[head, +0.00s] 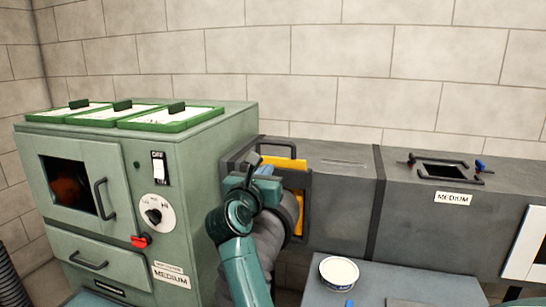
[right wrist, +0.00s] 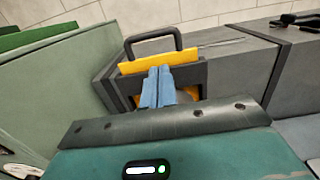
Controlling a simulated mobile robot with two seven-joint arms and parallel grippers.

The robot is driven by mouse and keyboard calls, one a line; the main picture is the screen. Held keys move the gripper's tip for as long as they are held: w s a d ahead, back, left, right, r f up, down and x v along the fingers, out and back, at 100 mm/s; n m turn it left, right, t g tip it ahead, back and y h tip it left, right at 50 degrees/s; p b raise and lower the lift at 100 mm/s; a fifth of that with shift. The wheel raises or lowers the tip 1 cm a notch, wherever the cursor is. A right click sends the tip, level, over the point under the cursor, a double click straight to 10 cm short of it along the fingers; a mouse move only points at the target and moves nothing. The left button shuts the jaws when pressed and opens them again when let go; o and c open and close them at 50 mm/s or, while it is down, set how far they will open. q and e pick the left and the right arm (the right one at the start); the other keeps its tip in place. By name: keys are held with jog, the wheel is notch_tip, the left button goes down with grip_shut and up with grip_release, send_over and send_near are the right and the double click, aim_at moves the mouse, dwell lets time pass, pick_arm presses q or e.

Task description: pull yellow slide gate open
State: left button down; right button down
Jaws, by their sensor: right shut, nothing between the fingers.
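The yellow slide gate (head: 283,162) sits in a dark grey frame at the left end of the grey duct. Its top edge stands a little above the frame, and a dark loop handle (head: 278,143) rises over it. In the right wrist view the yellow plate (right wrist: 150,62) and the black handle (right wrist: 153,35) show beyond my fingers. My right gripper (head: 264,171) is in front of the gate, below the handle. Its blue fingers (right wrist: 158,86) are shut together and empty, and overlap the plate's lower part in view. I cannot tell if they touch it. My left gripper is not in view.
A green machine (head: 120,190) with a switch, dial and drawers stands left of the gate. The grey duct (head: 340,200) runs right to a square top opening (head: 443,170). A round white tin (head: 339,271) stands on a grey surface in front. A block wall closes the back.

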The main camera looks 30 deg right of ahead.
jog(key=x, duration=1)
dwell(0.3)
